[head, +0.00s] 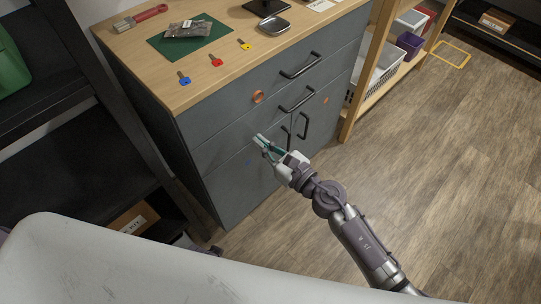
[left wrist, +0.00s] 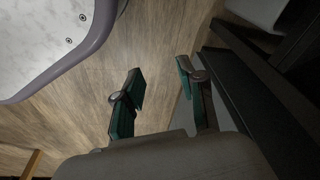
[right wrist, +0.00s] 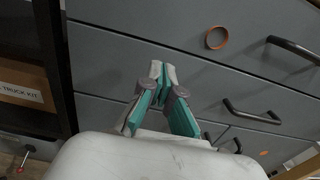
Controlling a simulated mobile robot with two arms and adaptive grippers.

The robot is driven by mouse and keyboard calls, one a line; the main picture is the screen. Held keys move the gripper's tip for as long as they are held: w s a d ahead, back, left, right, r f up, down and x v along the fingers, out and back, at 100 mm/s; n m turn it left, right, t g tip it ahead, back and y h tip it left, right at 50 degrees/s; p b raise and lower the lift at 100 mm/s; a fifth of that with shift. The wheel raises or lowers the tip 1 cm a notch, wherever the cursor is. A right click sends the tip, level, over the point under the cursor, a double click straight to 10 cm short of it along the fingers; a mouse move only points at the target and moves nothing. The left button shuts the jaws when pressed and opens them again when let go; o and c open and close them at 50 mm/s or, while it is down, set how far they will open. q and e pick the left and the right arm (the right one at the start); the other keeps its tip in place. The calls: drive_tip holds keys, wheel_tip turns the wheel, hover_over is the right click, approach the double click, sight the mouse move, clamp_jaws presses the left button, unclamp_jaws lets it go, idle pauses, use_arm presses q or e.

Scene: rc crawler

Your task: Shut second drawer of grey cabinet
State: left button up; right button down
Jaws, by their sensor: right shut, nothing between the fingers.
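The grey cabinet (head: 225,190) stands ahead with a wooden top. Its second drawer (head: 235,128) has a black bar handle (head: 297,99), which also shows in the right wrist view (right wrist: 250,113). The drawer front looks about flush with the top drawer; a small gap cannot be ruled out. My right gripper (head: 259,140) is shut and empty, close before the second drawer's front, left of and below its handle. Its tips (right wrist: 160,72) also show in the right wrist view; contact cannot be told. My left gripper (left wrist: 158,82) is open and empty, outside the head view.
Keys, a green mat (head: 190,42) and a dish (head: 272,23) lie on the cabinet top. An orange ring (head: 258,97) is on the top drawer's front. Door handles (head: 303,125) are below. Dark shelving (head: 75,100) stands left, a wooden shelf (head: 365,80) right. Floor at right is clear.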

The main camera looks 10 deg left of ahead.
use_arm(q)
drive_tip(key=shift+w+d+r+b, duration=0.1)
drive_tip(key=shift+w+r+b, duration=0.2)
drive_tip(key=shift+r, duration=0.6)
drive_tip(key=shift+w+d+r+b, duration=0.15)
drive_tip(key=shift+w+r, duration=0.1)
drive_tip(key=shift+r, duration=0.6)
use_arm(e)
drive_tip(key=v, duration=1)
drive_tip(key=shift+s+d, duration=0.2)
drive_tip(key=shift+d, duration=0.1)
